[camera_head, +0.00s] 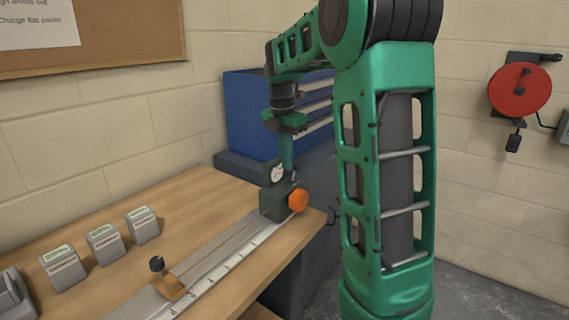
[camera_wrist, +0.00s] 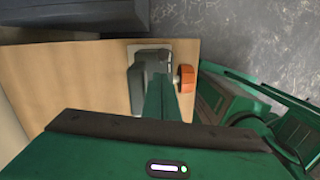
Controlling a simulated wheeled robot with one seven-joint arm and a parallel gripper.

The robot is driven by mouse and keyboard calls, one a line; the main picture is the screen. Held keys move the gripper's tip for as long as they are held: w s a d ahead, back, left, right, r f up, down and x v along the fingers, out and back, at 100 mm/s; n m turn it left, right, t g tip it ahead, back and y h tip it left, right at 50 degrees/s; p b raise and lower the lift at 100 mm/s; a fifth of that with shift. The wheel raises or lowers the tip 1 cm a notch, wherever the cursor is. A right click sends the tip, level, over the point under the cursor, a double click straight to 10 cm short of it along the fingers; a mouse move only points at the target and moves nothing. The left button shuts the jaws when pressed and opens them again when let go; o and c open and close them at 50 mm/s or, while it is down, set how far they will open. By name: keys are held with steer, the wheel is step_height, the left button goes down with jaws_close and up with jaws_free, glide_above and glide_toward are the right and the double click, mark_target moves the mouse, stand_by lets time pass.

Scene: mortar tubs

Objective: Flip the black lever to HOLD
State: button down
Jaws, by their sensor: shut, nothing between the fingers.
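A dark green device (camera_head: 276,203) with a round white dial (camera_head: 278,174) and an orange knob (camera_head: 298,200) stands at the far end of a metal rail on the bench. My gripper (camera_head: 287,167) points down with its fingertips shut and empty, right at the top of this device beside the dial. A small dark part (camera_head: 295,178) by the fingertips may be the black lever; its position and any HOLD mark cannot be read. In the wrist view my gripper (camera_wrist: 168,95) partly covers the device (camera_wrist: 138,88), with the orange knob (camera_wrist: 186,79) to its right. Contact cannot be told.
The rail (camera_head: 222,262) carries a brass-coloured slider (camera_head: 174,288) with a black knob (camera_head: 157,264). Several grey labelled blocks (camera_head: 103,244) stand on the wooden bench (camera_head: 180,212) at left. A blue cabinet (camera_head: 250,112) stands behind my gripper. A red reel (camera_head: 519,90) hangs on the right wall.

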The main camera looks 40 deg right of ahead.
steer(key=shift+r, duration=0.5)
step_height(320, 180, up, 11)
steer(key=a, duration=0.1)
steer(key=shift+w+r, duration=0.2)
steer(key=shift+w, duration=0.25)
stand_by(0.6)
